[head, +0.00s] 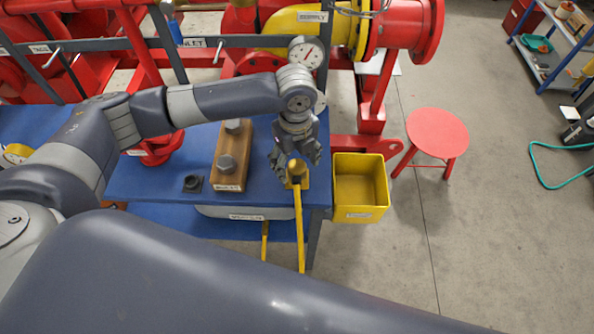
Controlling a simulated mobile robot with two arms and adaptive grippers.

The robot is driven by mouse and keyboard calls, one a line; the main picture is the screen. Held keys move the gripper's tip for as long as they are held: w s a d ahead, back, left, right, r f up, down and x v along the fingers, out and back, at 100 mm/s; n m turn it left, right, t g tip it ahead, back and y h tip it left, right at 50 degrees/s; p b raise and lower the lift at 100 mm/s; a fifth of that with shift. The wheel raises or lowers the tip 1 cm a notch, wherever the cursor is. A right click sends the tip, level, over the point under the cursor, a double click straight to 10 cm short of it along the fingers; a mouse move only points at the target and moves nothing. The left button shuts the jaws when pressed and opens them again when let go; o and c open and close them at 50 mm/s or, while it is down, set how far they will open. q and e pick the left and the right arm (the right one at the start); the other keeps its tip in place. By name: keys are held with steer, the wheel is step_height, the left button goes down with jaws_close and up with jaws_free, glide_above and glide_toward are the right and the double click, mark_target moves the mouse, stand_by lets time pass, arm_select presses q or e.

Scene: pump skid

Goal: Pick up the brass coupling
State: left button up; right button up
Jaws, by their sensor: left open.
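A brass-coloured rounded part (297,168) sits near the right edge of the blue bench (150,187). A long yellow lever (300,230) runs from it past the bench's front edge. I cannot tell whether this part is the brass coupling or a valve body; no other brass piece shows clearly on the bench. My left gripper (295,160) points down over it, open, with its fingers spread to either side. The fingers hide some of it, and I cannot tell if they touch it. My right gripper is not in view.
A wooden block (228,180) with two grey hex bolts and a small black fitting (192,183) are left of the gripper. A yellow bin (344,214) hangs at the bench's right. A red stool (437,132) stands beyond. Red pipework and a gauge (306,53) are behind.

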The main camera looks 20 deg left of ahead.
arm_select(q)
step_height(320, 180, down, 2)
steer(key=shift+c, duration=0.3)
steer(key=c, duration=1.2)
steer(key=shift+r, duration=0.1)
steer(key=shift+c, duration=0.2)
steer(key=shift+w+r, duration=0.1)
steer(key=shift+r, duration=0.35)
step_height(320, 180, up, 3)
steer(key=shift+f+b, duration=0.2)
steer(key=shift+b, duration=0.5)
steer(key=s+a+b, duration=0.1)
steer(key=s+a, duration=0.2)
steer(key=s, duration=0.4)
steer(key=s+a+r+b, duration=0.1)
steer(key=s+a, duration=0.2)
steer(key=s, duration=0.4)
steer(key=shift+s+a+r+b, duration=0.2)
steer(key=shift+s+a+b, duration=0.15)
steer(key=shift+b, duration=0.05)
